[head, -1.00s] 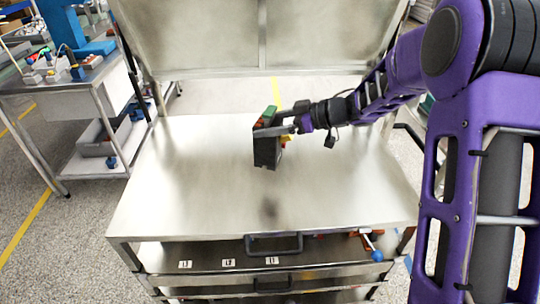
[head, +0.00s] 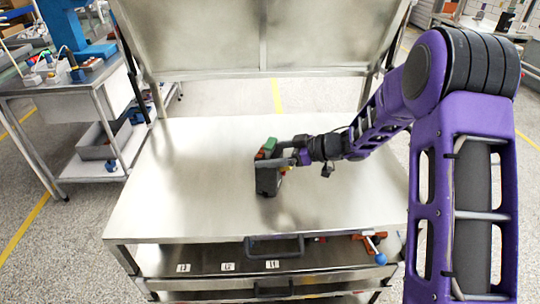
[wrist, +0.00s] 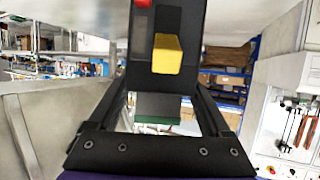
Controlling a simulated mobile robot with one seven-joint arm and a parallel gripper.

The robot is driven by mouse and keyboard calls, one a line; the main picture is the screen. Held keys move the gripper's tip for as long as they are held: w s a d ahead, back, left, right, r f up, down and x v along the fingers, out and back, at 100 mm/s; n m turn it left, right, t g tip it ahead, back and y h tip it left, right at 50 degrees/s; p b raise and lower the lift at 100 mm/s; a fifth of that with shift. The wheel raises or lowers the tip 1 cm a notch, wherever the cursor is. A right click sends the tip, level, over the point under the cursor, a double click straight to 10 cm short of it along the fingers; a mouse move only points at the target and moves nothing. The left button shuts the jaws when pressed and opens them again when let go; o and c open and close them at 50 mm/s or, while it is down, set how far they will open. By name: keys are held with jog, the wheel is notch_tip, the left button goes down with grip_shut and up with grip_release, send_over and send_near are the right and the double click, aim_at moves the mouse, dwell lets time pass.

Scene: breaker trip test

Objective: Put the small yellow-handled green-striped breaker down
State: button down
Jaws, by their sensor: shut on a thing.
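The breaker (head: 268,181) is a small dark block with a green part and an orange-red part on top, and a bit of yellow at its right side. My gripper (head: 281,158) is shut on it and comes in from the right. The breaker is roughly upright at or just above the metal tabletop (head: 190,200); I cannot tell whether its bottom touches. In the wrist view the breaker's dark face (wrist: 200,20) and yellow handle (wrist: 168,54) show close in front of the gripper.
The tabletop around the breaker is bare. A raised metal panel (head: 200,40) stands behind it. Below the front edge is a drawer with labels (head: 228,267) and a blue-ended lever (head: 378,257). Another bench (head: 60,85) with a blue machine stands at the left.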

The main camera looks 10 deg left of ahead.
grip_release()
jog(key=shift+f, duration=0.1)
jog(key=shift+d+r, duration=0.15)
jog(key=shift+r, duration=0.1)
jog(key=p+v, duration=0.1)
jog(key=v, duration=1)
jog(key=shift+d+p, duration=0.3)
jog(key=shift+r, duration=0.1)
